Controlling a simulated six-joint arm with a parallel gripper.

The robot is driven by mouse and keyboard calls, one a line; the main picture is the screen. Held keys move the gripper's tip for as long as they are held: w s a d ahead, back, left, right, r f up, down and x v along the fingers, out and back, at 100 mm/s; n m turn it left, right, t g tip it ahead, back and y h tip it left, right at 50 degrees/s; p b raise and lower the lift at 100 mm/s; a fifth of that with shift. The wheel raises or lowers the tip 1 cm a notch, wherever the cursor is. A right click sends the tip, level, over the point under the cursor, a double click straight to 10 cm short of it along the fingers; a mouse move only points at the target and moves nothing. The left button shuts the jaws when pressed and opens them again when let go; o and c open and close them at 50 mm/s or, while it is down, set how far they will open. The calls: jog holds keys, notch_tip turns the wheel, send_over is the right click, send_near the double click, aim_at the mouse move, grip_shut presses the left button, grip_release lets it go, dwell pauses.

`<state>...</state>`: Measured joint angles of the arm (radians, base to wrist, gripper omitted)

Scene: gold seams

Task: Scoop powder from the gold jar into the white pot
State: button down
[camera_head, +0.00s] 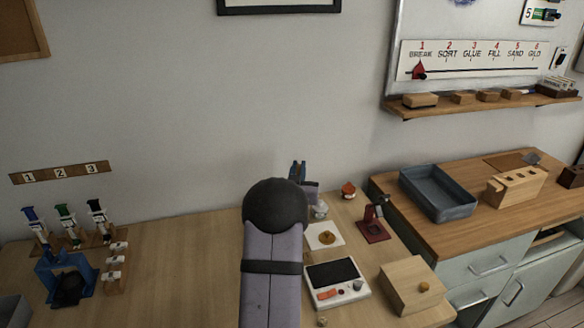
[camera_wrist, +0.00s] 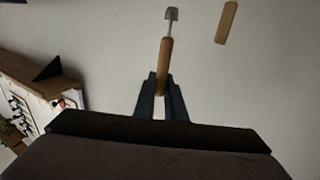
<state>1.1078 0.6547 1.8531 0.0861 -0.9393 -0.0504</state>
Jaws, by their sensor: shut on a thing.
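In the wrist view my gripper (camera_wrist: 160,88) is shut on the wooden handle of a small scoop (camera_wrist: 163,62). The scoop's pale metal end points away from the fingers, toward the top of the picture. In the head view my gripper (camera_head: 297,172) shows just above the dark round joint of my arm, in front of the wall. A small pale jar (camera_head: 320,211) stands right of my arm, partly hidden. In front of it a white square (camera_head: 333,244) carries a round gold-brown patch. I cannot tell which is the gold jar or the white pot.
Right of my arm are a scale (camera_head: 336,281), a dark red stand (camera_head: 373,229) and a wooden box (camera_head: 411,286). A blue-grey tray (camera_head: 437,192) sits on the right-hand cabinet. A blue holder (camera_head: 66,280) stands at the left.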

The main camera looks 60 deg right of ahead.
jog(key=shift+f, duration=0.15)
jog(key=shift+f+b, duration=1.25)
jog(key=shift+f, duration=1)
jog(key=shift+f+b, duration=1.05)
jog(key=shift+f+b, duration=0.35)
jog(key=shift+f, duration=0.05)
jog(key=shift+r, duration=0.1)
jog(key=shift+r+p, duration=1.85)
jog(key=shift+r, duration=1.6)
